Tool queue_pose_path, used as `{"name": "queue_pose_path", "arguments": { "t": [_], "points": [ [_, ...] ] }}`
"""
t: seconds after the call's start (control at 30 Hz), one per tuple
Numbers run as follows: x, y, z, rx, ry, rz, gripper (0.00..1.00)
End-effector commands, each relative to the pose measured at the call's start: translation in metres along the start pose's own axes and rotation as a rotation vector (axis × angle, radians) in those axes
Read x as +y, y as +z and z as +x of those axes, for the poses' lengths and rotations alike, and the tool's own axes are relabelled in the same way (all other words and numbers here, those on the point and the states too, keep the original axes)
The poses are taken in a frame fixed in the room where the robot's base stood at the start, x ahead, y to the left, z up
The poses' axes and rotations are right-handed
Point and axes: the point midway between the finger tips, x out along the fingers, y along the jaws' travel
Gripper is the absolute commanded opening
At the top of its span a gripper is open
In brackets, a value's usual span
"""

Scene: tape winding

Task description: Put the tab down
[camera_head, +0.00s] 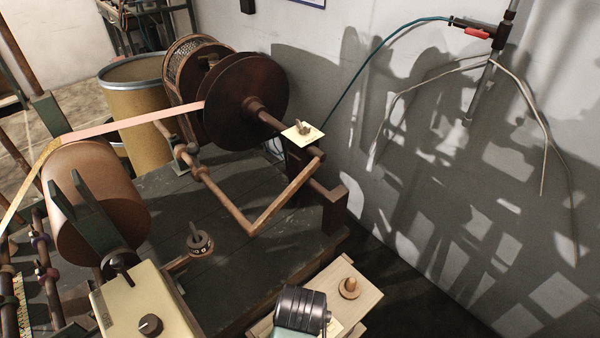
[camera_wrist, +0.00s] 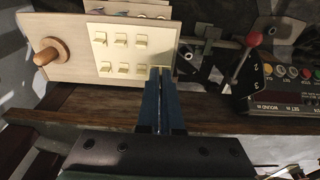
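Several small cream tabs (camera_wrist: 122,41) stand in two rows on a pale card (camera_wrist: 167,37) in the wrist view. The card lies on a light wooden board (camera_wrist: 65,72). My gripper (camera_wrist: 161,70) points at the lower right part of the card, with its two blue fingers close together. Its tips are at or just above the card; I cannot tell if they touch it. I see no tab clearly between the fingers, and a thin one there could be hidden.
A wooden peg (camera_wrist: 46,52) stands on the board's left end. A red-knobbed lever (camera_wrist: 252,40) and a button box (camera_wrist: 285,95) are at right. In the head view, pink tape (camera_head: 130,125) runs from a dark reel (camera_head: 245,95) to a brown drum (camera_head: 100,195).

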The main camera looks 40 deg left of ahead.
Motion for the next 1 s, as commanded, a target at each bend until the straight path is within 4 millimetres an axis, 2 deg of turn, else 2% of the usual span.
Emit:
{"name": "queue_pose_path", "arguments": {
  "t": [0.23,0.47,0.6,0.73,1.0],
  "points": [
    [-0.005,0.006,0.045,-0.003,-0.004,-0.007,0.00],
    [-0.004,0.009,0.069,-0.002,-0.002,-0.006,0.00],
    [-0.004,0.011,0.090,-0.003,-0.002,-0.006,0.00],
    [-0.003,0.012,0.100,-0.002,0.000,-0.006,0.00],
    [-0.003,0.013,0.100,-0.001,0.000,-0.006,0.00]
  ]
}}
